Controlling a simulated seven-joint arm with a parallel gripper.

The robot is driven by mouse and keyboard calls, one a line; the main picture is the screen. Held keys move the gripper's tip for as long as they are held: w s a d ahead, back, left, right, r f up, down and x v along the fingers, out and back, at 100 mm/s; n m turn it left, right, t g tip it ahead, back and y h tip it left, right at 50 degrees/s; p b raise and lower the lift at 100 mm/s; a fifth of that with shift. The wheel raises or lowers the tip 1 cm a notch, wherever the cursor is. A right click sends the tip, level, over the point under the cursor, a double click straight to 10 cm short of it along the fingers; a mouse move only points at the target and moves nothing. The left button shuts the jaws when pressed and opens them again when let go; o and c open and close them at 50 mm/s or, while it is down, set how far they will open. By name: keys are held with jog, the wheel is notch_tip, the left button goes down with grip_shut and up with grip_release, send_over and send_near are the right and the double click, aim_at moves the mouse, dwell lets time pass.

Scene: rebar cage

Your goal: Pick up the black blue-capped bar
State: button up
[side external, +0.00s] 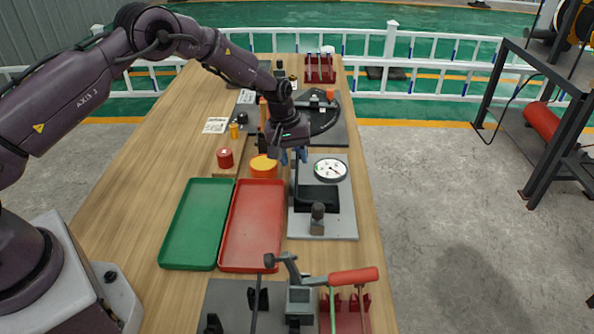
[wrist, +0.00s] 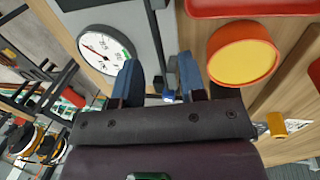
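A thin dark upright bar (side external: 296,181) stands on the grey gauge plate below my gripper. In the wrist view a dark bar (wrist: 154,42) runs down between the fingers, and a small blue piece (wrist: 168,96) shows at its near end. I cannot tell for sure that this is the blue cap. My gripper (side external: 293,157) points down over the back left of the plate. Its two blue fingers stand apart on either side of the bar in the wrist view (wrist: 159,68), with gaps showing. The cap is hidden in the side view.
The white dial (side external: 330,169) is right of the bar. A yellow-topped round tin (side external: 264,166) is close on the left. Green (side external: 193,225) and red (side external: 251,230) trays lie nearer. A red-handled lever tool (side external: 352,277) stands in front. A red rack (side external: 320,72) is far back.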

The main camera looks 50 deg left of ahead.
jog(key=shift+w+d+f, duration=0.15)
jog(key=shift+f, duration=0.8)
jog(key=shift+c, duration=0.2)
grip_shut()
